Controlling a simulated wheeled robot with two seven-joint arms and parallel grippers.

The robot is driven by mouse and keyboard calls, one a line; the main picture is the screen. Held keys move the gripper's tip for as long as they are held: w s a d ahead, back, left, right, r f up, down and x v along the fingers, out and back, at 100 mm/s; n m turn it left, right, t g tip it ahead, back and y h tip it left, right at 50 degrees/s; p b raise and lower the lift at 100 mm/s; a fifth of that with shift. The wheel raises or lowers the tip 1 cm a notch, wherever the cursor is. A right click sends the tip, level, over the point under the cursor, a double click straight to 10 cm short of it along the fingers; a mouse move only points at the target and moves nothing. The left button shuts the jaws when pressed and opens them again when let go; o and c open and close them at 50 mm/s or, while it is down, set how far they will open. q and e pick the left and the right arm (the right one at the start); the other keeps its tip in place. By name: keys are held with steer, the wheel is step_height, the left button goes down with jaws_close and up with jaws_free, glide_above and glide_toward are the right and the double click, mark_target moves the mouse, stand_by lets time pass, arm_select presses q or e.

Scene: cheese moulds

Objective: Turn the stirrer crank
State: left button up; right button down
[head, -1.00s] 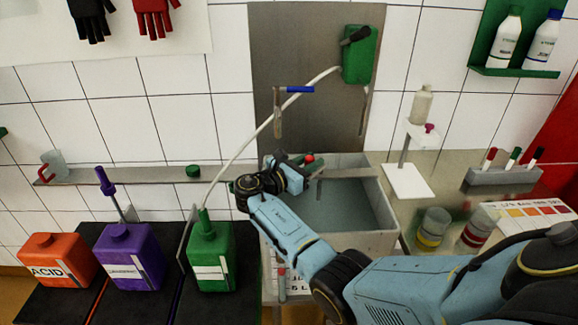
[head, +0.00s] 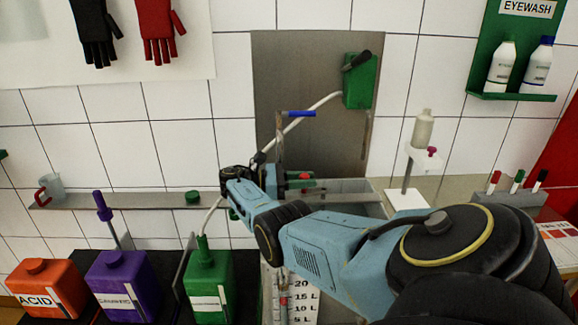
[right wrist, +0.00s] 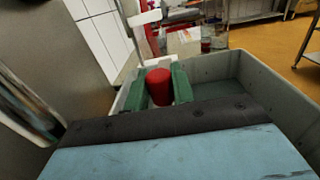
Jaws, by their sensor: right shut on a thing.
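The red knob (head: 304,176), which looks like the grip of the stirrer crank, is at the near left part of the grey tank (head: 345,187). My right gripper (head: 299,183) has green fingers and is shut on the knob. In the right wrist view the red knob (right wrist: 159,88) stands upright between the two green fingers, above the tank (right wrist: 272,88). The rest of the crank is hidden by my gripper and arm. My left gripper is not in view.
A post with a blue handle (head: 301,114) stands behind the tank. A green box with a black lever (head: 359,82) and a white hose is on the wall. Orange (head: 38,286), purple (head: 120,287) and green (head: 208,284) canisters stand left. A bottle stand (head: 407,199) is right.

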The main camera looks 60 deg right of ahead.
steer(key=shift+s+f, duration=0.15)
steer(key=c, duration=1.2)
jaws_free()
steer(key=shift+d, duration=0.1)
